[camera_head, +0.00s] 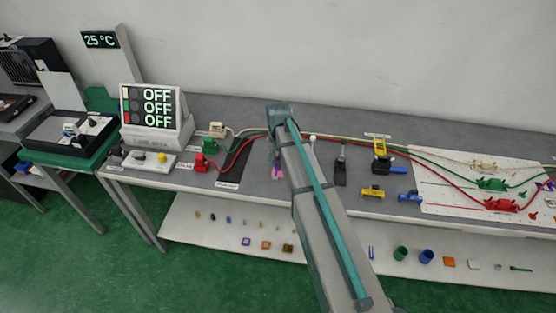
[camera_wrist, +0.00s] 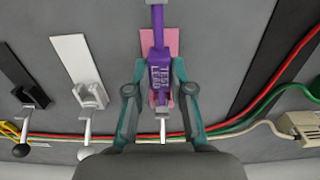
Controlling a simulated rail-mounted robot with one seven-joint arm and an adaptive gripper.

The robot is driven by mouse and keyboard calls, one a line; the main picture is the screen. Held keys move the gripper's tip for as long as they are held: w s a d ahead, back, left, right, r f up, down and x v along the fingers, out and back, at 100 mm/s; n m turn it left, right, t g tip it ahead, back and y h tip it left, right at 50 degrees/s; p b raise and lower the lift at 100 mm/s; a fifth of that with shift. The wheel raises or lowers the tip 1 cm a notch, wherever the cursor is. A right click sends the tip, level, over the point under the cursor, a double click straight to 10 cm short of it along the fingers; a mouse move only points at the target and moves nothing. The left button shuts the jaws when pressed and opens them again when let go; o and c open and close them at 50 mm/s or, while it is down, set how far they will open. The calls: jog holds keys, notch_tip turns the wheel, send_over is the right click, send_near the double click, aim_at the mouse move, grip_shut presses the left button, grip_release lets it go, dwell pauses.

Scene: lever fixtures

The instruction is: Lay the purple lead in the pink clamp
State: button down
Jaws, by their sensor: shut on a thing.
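The purple lead (camera_wrist: 161,72), marked "TEST LEAD", lies lengthwise between the teal fingers of my gripper (camera_wrist: 161,66) in the wrist view. My gripper is shut on it. The pink clamp (camera_wrist: 145,43) is directly below, its pink base showing on both sides of the lead. A metal lever with a pale end (camera_wrist: 163,124) shows below the lead in the picture. I cannot tell whether the lead rests in the clamp or hangs above it. In the head view, the pink clamp (camera_head: 276,172) shows small beside my arm, which hides part of that spot.
A white clamp (camera_wrist: 90,95) and a black clamp (camera_wrist: 28,92) stand to the left in the wrist view. Red, green and cream cables (camera_wrist: 235,128) run across the bench nearby. A white board with clips (camera_head: 470,185) is at the right of the head view.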

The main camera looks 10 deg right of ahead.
jog(key=shift+f+b, duration=0.6)
jog(key=shift+f, duration=0.75)
dwell(0.6)
jog(key=c, duration=0.9)
grip_release()
jog(key=shift+c, duration=0.2)
jog(key=shift+o, duration=0.2)
jog(key=o, duration=0.4)
jog(key=shift+o, duration=0.2)
jog(key=shift+r, duration=0.15)
jog(key=shift+r+p, duration=2.05)
jog(key=shift+r, duration=1.35)
